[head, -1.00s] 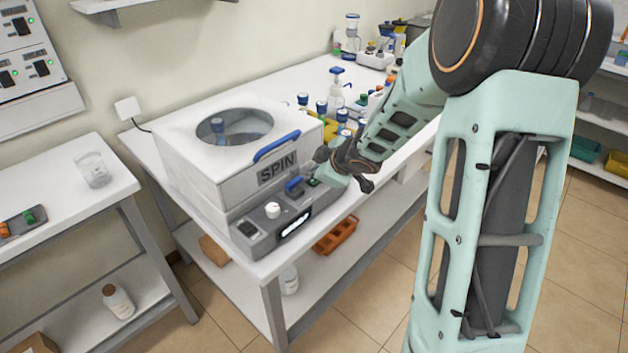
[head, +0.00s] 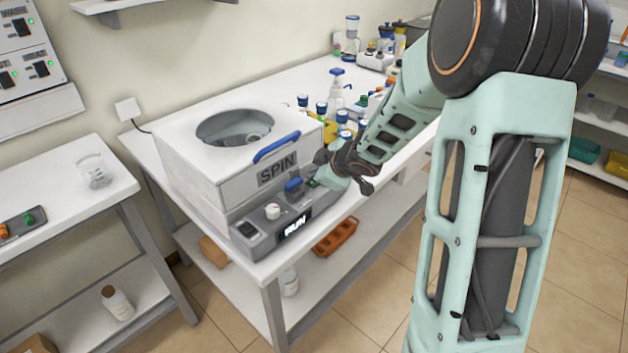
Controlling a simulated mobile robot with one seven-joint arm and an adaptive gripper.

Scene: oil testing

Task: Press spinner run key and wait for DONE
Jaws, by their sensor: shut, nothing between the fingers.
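The spinner (head: 240,160) is a white box labelled SPIN with a round top window and a blue handle (head: 276,147), on the white bench. Its grey front panel (head: 262,240) has a white knob (head: 273,211), a blue part (head: 294,187), a dark switch (head: 248,229) and a small display (head: 294,226) that appears to read RUN. My gripper (head: 318,170) is shut and empty at the right end of the panel. The run key is not clearly visible; my gripper covers that end, and I cannot tell whether it touches the key.
Several blue-capped bottles (head: 321,108) and a pump bottle (head: 337,90) stand on the bench behind my gripper. An orange tray (head: 336,237) lies on the lower shelf. A side table at left holds a glass beaker (head: 94,170).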

